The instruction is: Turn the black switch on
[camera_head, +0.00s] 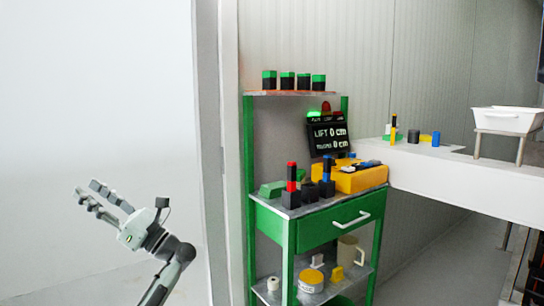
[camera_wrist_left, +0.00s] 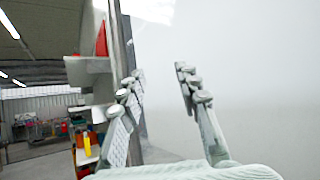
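My left gripper (camera_head: 88,191) is at the lower left of the head view, in front of the pale wall and well left of the green cart. Its fingers are apart and empty, as the left wrist view (camera_wrist_left: 159,74) also shows. On the cart top stand black blocks with upright handles, one red-topped (camera_head: 291,187) and one blue-topped (camera_head: 327,180). A yellow box (camera_head: 362,179) behind them carries small dark parts. I cannot tell which of these dark parts is the black switch. My right gripper is not in view.
The green cart (camera_head: 333,231) has a drawer and a lower shelf with small containers. A display (camera_head: 328,135) reads LIFT 0 cm. Several green-topped black blocks (camera_head: 287,82) line the upper shelf. A door-frame edge (camera_head: 209,150) lies between gripper and cart.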

